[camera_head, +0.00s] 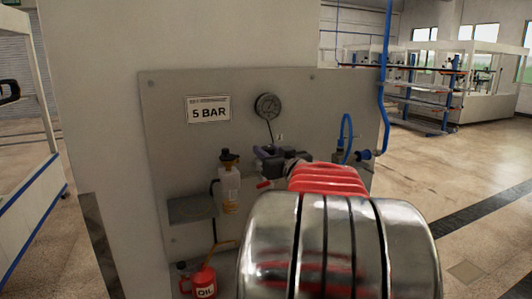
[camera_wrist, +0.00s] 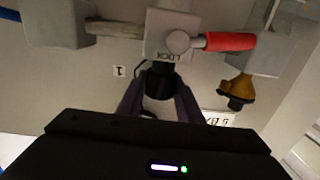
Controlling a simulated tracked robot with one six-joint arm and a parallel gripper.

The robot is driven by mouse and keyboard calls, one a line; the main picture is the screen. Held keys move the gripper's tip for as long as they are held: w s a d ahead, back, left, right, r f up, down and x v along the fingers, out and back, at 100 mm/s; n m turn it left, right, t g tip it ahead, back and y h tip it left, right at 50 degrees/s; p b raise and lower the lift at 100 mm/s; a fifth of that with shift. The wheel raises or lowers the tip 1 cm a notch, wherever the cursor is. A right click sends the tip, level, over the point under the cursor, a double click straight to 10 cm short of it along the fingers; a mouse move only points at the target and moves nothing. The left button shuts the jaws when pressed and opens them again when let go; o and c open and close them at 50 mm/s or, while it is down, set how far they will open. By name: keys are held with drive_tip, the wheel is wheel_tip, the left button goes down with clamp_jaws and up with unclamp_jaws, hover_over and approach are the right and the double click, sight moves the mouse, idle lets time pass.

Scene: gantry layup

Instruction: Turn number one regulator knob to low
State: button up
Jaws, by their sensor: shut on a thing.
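My gripper (camera_wrist: 160,98) has its two dark purple fingers on either side of the black regulator knob (camera_wrist: 162,77) and is shut on it. The knob sits on a light grey regulator block (camera_wrist: 170,35) with upside-down lettering in the wrist view. A small label with a mark like a 1 (camera_wrist: 119,71) is on the panel beside it. In the head view my gripper (camera_head: 268,158) is at the panel under the round pressure gauge (camera_head: 267,105). There the knob is hidden by my gripper and arm. I cannot read the knob's setting.
A grey panel (camera_head: 165,120) carries a 5 BAR sign (camera_head: 208,109) and an oiler bottle (camera_head: 229,185). A red oil can (camera_head: 204,280) stands below. A blue hose (camera_head: 383,80) runs down the right.

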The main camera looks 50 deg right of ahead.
drive_tip(key=shift+w+a+n+t+y, duration=0.1)
drive_tip(key=shift+n+t+y, duration=0.3)
drive_tip(key=shift+n+y, duration=0.3)
drive_tip(key=n+y, duration=0.1)
drive_tip(key=y, duration=0.1)
drive_tip(key=shift+n+t+y, duration=0.3)
drive_tip(key=shift+t, duration=0.1)
drive_tip(key=n+y, duration=0.1)
drive_tip(key=y, duration=0.2)
drive_tip(key=n+y, duration=0.2)
drive_tip(key=y, duration=0.1)
drive_tip(key=shift+n+t, duration=0.3)
drive_tip(key=n+g+y, duration=0.1)
drive_tip(key=n+y, duration=0.1)
drive_tip(key=y, duration=0.1)
drive_tip(key=n+g+y, duration=0.1)
drive_tip(key=n+y, duration=0.1)
drive_tip(key=y, duration=0.2)
drive_tip(key=shift+n, duration=0.4)
drive_tip(key=shift+n+g+y, duration=0.9)
drive_tip(key=shift+y, duration=0.3)
drive_tip(key=shift+r+n+g+y, duration=0.15)
drive_tip(key=shift+n+g+y, duration=0.25)
drive_tip(key=shift+y, duration=0.1)
drive_tip(key=o, duration=0.8)
drive_tip(key=shift+c, duration=0.2)
drive_tip(key=shift+o, duration=1.4)
